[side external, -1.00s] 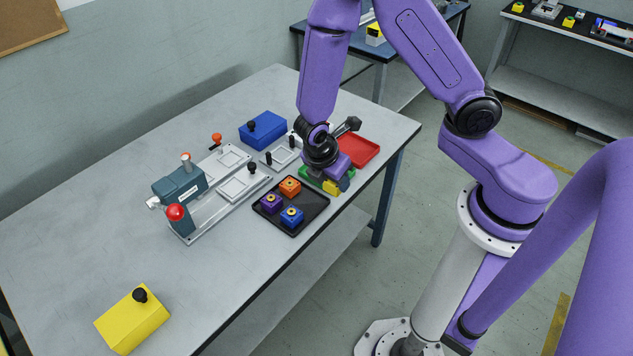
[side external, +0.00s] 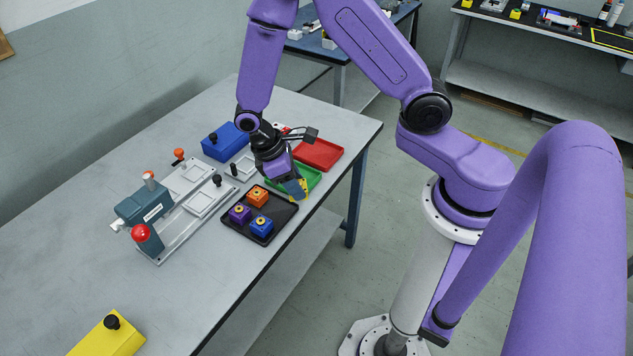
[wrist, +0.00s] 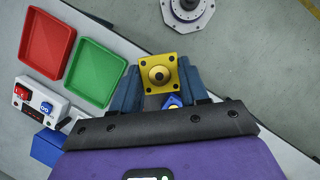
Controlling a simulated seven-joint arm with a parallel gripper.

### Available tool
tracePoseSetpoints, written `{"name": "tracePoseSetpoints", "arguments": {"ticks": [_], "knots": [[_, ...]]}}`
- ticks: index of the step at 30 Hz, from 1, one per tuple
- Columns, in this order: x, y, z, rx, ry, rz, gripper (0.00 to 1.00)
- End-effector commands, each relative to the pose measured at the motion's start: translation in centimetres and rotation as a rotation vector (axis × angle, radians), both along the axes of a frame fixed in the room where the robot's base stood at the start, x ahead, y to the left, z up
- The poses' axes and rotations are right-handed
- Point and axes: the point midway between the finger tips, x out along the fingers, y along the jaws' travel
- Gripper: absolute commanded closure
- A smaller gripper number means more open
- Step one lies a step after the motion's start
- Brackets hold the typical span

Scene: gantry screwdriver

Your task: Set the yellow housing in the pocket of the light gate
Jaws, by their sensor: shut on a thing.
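The yellow housing (side external: 305,188) is held in my gripper (side external: 298,188), near the front corner of the green tray in the side view. In the wrist view the square housing (wrist: 158,62), with a dark round centre and corner holes, sits between my two blue fingers (wrist: 159,84). The finger nearer the side camera covers part of it in the side view. A small pale plate with a square pocket and black posts (side external: 244,166), which looks like the light gate, stands left of my gripper. Its pocket looks empty.
A green tray (side external: 308,184) and a red tray (side external: 319,152) lie behind. A black tray (side external: 262,239) holds orange, purple and blue housings. The teal screwdriver rig (side external: 140,207) and blue box (side external: 225,142) stand left. A yellow box (side external: 105,342) is nearest the camera.

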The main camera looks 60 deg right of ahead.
Motion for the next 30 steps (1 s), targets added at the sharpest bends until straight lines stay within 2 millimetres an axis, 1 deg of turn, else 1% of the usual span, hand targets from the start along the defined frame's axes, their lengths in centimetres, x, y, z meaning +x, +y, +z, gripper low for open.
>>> {"name": "tracePoseSetpoints", "arguments": {"ticks": [1,5,10,11,12,14,15,18,21,24,27,30], "knots": [[1.4,0.0,-0.4,0.000,-0.001,-0.129,0.90],[4.7,-0.1,-1.2,0.001,0.000,-0.466,0.90],[9.8,-1.1,-2.2,0.001,0.002,-0.957,0.90],[10.8,-1.4,-2.4,0.001,0.001,-1.050,0.90],[12.3,-1.8,-2.6,0.003,0.002,-1.180,0.90],[14.4,-2.6,-2.8,0.001,0.002,-1.367,0.90],[15.7,-3.2,-3.0,0.002,0.002,-1.486,0.90],[18.9,-5.0,-3.1,0.003,0.002,-1.756,0.90],[21.3,-6.7,-3.2,0.003,0.001,-1.970,0.90],[23.2,-8.2,-3.1,0.002,0.001,-2.128,0.90],[24.3,-9.3,-3.0,0.001,0.001,-2.227,0.90],[24.8,-9.8,-3.0,0.001,0.002,-2.277,0.90]]}}
